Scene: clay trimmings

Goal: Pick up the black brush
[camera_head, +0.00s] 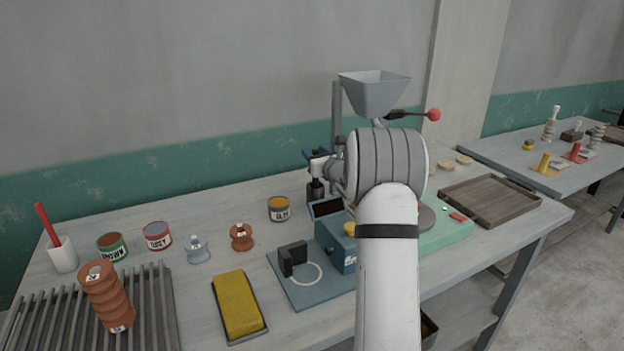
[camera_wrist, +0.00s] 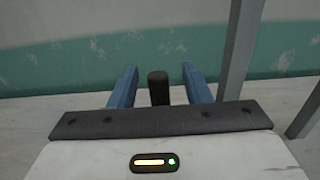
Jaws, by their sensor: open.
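A black upright piece, which I take to be the black brush (camera_head: 316,191), stands on the table at the back, left of the hopper machine. My gripper (camera_head: 317,156) is close to its top, reaching away from me, and my arm hides part of this area. In the wrist view, the dark rounded end of the brush (camera_wrist: 158,88) shows between the two blue fingers of my gripper (camera_wrist: 159,80). The fingers are open, with a visible gap on each side of it. I cannot tell how deep it sits between them.
A hopper machine (camera_head: 374,92) with a red-knobbed lever stands close behind my arm; its grey post (camera_wrist: 241,50) is right of the fingers. A yellow-labelled can (camera_head: 279,209) stands left.

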